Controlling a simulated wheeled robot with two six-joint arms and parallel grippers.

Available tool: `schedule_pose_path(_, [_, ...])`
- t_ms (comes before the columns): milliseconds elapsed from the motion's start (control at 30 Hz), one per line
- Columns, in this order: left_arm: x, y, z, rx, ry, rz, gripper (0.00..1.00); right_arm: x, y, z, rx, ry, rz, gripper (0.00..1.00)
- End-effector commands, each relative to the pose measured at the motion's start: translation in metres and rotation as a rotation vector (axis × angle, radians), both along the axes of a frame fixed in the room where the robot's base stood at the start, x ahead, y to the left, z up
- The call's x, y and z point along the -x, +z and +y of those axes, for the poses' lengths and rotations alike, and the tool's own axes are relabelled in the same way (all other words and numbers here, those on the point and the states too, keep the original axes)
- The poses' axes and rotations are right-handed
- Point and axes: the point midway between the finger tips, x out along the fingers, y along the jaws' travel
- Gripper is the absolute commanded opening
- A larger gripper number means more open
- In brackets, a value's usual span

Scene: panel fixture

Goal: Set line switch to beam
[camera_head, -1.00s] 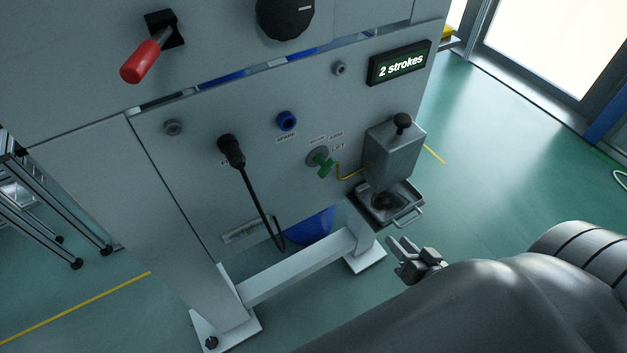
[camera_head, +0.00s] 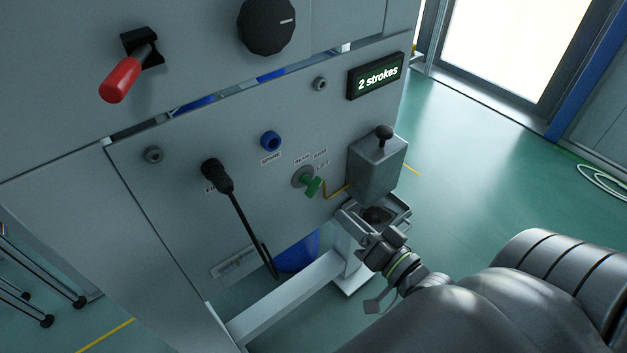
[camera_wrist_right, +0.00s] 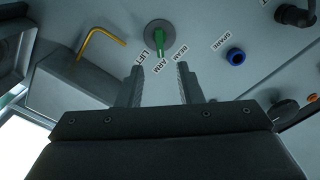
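The line switch is a green handle (camera_head: 313,187) on a round grey plate on the panel, and it also shows in the right wrist view (camera_wrist_right: 159,40). Labels BEAM, ARM and LIFT stand around it. My left gripper is out of view.
A display (camera_head: 376,76) reads "2 strokes".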

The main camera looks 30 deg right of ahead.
Motion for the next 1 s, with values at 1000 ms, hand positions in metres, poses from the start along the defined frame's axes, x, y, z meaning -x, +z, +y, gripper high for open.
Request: schedule_pose_path(1000, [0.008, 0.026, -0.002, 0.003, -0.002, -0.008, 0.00, -0.118, -0.001, 0.009, 0.000, 0.000, 0.001, 0.33])
